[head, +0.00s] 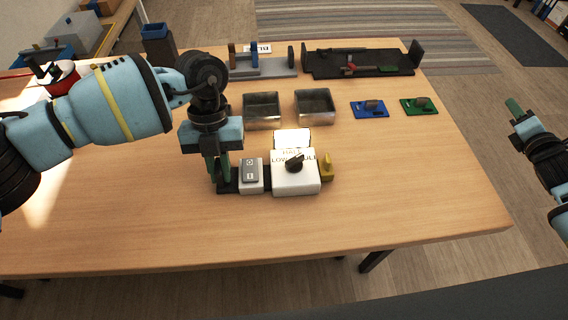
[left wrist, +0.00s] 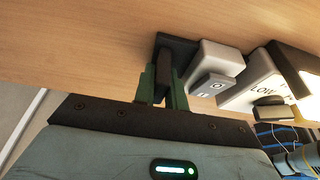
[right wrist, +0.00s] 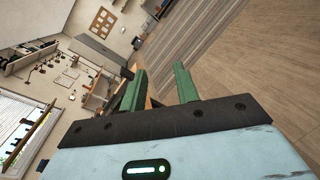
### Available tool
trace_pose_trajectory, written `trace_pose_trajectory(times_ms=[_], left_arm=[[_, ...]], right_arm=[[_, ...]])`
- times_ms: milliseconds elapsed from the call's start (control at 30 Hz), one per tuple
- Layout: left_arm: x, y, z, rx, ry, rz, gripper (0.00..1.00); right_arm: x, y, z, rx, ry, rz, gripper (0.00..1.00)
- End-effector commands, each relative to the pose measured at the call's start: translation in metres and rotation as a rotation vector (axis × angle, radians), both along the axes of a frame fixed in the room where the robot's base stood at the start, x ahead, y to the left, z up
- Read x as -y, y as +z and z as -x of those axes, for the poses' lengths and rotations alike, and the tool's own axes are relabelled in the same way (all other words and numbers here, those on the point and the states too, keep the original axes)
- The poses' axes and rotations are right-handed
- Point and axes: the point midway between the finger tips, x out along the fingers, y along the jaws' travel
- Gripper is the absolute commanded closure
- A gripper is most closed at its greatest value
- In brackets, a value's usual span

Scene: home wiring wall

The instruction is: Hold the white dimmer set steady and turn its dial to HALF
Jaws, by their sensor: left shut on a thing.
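The white dimmer box (head: 295,184) stands on the table with a black dial (head: 294,162) on top. LOW is printed left of the dial, HALF behind it and FULL, partly hidden, at right. I cannot tell where the dial's mark points. A smaller white box with a grey rocker switch (head: 251,171) stands beside it on the same dark base (head: 229,187). My left gripper (head: 220,174) is shut on a dark upright handle (left wrist: 165,75) at the base's left end. My right gripper (right wrist: 160,85) is open and empty, off the table's right side.
A yellow block (head: 327,167) adjoins the dimmer's right side. Behind are two metal trays (head: 262,122), (head: 314,121), a blue plate (head: 369,116) and a green plate (head: 419,112). A dark rack (head: 362,70) stands at the back. The table's front and right are clear.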

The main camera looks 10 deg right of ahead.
Motion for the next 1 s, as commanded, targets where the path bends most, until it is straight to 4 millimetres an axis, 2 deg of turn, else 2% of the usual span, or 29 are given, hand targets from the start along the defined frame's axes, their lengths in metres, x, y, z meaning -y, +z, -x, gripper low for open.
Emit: trace_pose_trajectory(times_ms=[33, 200, 500, 767, 1000], left_arm=[[0.0, 0.0, 0.0, 0.0, 0.0, 0.001, 1.0], [0.0, 0.0, 0.0, 0.0, 0.0, 0.001, 1.0], [0.0, 0.0, 0.0, 0.0, 0.0, 0.001, 1.0], [0.0, 0.0, 0.0, 0.0, 0.0, 0.001, 1.0], [0.0, 0.0, 0.0, 0.0, 0.0, 0.001, 1.0]], right_arm=[[-0.016, 0.011, -0.013, 0.036, 0.045, 0.017, 0.69], [-0.075, 0.04, -0.044, 0.139, 0.204, 0.06, 0.69], [-0.191, 0.081, -0.075, 0.292, 0.507, 0.101, 0.69], [-0.296, 0.116, -0.08, 0.399, 0.791, 0.147, 0.69], [-0.393, 0.144, -0.065, 0.475, 1.081, 0.221, 0.69]])
